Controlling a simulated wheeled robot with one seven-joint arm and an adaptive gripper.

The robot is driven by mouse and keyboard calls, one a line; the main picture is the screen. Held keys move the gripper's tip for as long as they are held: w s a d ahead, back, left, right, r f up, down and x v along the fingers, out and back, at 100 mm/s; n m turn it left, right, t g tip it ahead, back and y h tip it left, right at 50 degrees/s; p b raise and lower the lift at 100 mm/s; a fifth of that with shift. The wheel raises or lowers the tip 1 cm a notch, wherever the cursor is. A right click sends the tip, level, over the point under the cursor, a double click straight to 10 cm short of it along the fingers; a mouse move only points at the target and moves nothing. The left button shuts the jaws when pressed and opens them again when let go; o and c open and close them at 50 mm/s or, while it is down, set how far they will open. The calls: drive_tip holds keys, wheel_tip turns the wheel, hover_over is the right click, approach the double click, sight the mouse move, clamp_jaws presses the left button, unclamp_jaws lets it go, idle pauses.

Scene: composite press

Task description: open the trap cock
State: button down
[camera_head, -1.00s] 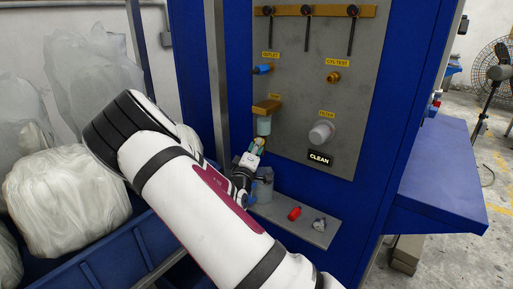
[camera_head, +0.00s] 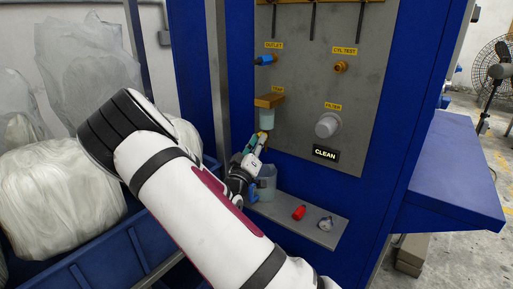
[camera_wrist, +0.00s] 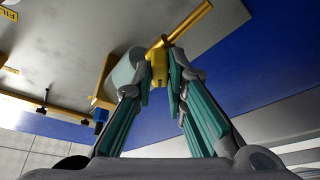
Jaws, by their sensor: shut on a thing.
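The trap (camera_head: 266,122) is a pale greenish bowl under a gold bracket (camera_head: 269,100) on the grey panel, beside a yellow label. Its cock is a small yellow piece at the bowl's lower end, and it shows best in the wrist view (camera_wrist: 158,68). A gold rod sticks out beside it there. My gripper (camera_head: 258,145) is at the cock just below the bowl. In the wrist view its teal fingers close on the yellow cock from both sides. The fingertips partly hide the cock, so I cannot tell its turn position.
A clear cup (camera_head: 266,176) stands on the ledge (camera_head: 330,236) just below my gripper. A red piece (camera_head: 299,212) and a grey piece (camera_head: 325,223) lie on the ledge. A white filter bowl (camera_head: 327,125) juts out to the right. A blue post (camera_head: 237,70) stands close left.

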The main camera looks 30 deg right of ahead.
drive_tip(key=shift+w+a+f+m+g+h+b, duration=0.1)
drive_tip(key=shift+m+g+h+b, duration=0.55)
drive_tip(key=shift+m+b, duration=0.8)
drive_tip(key=shift+w+f+m+g+h+b, duration=0.15)
drive_tip(key=shift+m+g+h+b, duration=0.5)
drive_tip(key=shift+m, duration=1.5)
drive_tip(key=shift+w+a+r+m+g+h+b, duration=0.1)
drive_tip(key=shift+m+g+h+b, duration=0.3)
drive_tip(key=shift+m+g+b, duration=1.05)
drive_tip(key=shift+m+t, duration=0.45)
drive_tip(key=shift+m, duration=0.2)
drive_tip(key=c, duration=1.6)
unclamp_jaws()
drive_tip(key=v, duration=1.2)
drive_tip(key=shift+f, duration=0.1)
